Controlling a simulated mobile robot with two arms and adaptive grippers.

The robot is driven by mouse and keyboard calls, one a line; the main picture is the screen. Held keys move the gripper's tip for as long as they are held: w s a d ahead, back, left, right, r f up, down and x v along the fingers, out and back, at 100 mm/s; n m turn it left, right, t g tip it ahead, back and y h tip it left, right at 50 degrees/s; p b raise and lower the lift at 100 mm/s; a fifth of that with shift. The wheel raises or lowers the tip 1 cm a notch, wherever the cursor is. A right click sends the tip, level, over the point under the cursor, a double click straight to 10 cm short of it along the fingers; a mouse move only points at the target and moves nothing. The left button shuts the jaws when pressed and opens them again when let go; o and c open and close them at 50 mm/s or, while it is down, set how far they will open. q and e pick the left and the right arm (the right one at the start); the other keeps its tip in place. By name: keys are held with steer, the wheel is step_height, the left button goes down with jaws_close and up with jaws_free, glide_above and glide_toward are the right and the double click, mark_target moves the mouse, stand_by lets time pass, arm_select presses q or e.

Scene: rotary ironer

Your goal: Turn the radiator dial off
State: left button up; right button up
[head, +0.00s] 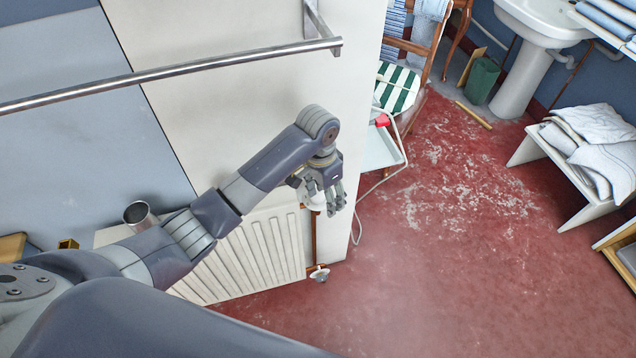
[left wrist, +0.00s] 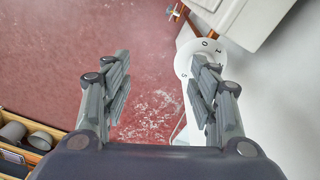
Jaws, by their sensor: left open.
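The radiator (head: 262,250) is a white ribbed panel low on the wall in the head view. The dial shows as a white part (head: 316,202) at its upper right end, largely covered by my left gripper (head: 330,203). In the left wrist view the dial (left wrist: 184,58) is a white round face with dark marks, among them a 0. The right finger of my left gripper (left wrist: 160,62) overlaps the dial in the picture; I cannot tell whether they touch. The jaws are apart with nothing between them. My right gripper is out of view.
A metal rail (head: 180,70) crosses above my arm. A small lower valve (head: 320,273) sits near the floor. A chair with a striped cushion (head: 398,88) stands beyond.

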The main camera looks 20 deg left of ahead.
mark_target(318, 192)
arm_select(q)
steer(key=shift+y, duration=0.4)
steer(key=w+a+r, duration=0.2)
steer(key=w+r, duration=0.1)
steer(key=w+a+r, duration=0.1)
steer(key=w, duration=0.1)
steer(key=shift+w+a+r, duration=0.2)
steer(key=shift+a+r, duration=0.15)
steer(key=shift+r, duration=0.05)
steer(key=shift+w, duration=0.15)
step_height(318, 192, down, 4)
steer(key=shift+a+r, duration=0.1)
steer(key=shift+r, duration=0.15)
step_height(318, 192, down, 6)
steer(key=shift+r, duration=0.1)
steer(key=shift+f, duration=0.55)
arm_select(e)
steer(key=shift+s+a+r, duration=0.1)
steer(key=shift+s+r, duration=0.2)
steer(key=shift+s, duration=0.15)
arm_select(q)
steer(key=c, duration=1.1)
arm_select(e)
steer(key=shift+w+a, duration=0.1)
steer(key=shift+a, duration=0.2)
